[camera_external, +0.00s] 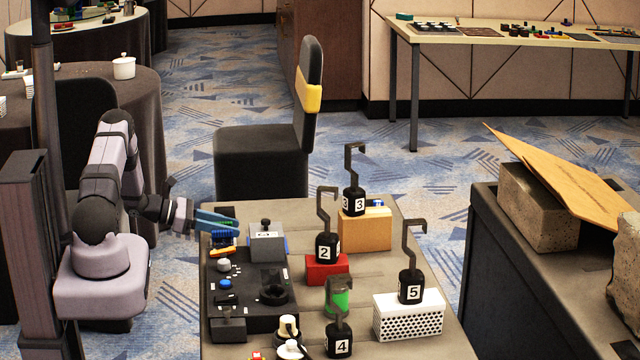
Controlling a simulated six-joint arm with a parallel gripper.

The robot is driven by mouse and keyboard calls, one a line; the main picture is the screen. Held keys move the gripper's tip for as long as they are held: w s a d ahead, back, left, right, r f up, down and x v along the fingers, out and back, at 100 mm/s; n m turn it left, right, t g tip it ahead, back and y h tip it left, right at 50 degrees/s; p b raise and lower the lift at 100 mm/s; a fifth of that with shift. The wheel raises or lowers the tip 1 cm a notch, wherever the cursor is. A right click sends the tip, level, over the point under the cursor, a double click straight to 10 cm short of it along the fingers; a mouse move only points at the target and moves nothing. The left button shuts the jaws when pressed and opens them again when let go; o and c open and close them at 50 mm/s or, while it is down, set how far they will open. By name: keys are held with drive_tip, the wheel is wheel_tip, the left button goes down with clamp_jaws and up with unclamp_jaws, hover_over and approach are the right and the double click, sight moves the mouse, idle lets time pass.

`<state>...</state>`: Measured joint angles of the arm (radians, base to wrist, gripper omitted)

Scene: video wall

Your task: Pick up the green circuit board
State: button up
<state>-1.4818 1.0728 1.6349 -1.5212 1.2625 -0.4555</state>
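My gripper (234,226) with blue fingers reaches from the left over the back left corner of the grey table (300,215). A small green patch (231,221) shows at its fingertips and may be part of the green circuit board; it is too small to be sure. Just below the fingers is a small blue and yellow object (222,241). I cannot tell whether the fingers touch or hold anything, or how far apart they are.
A grey box (267,243) stands right of the fingertips, and a dark panel with knobs (255,297) lies in front. Several numbered black hooked weights stand on the table, such as number 2 (327,247) on a red block (327,268). A green cylinder (341,298) stands behind weight 4 (338,341).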

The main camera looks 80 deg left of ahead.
drive_tip(key=shift+x, duration=1.25)
clamp_jaws()
wheel_tip(320, 180, up, 10)
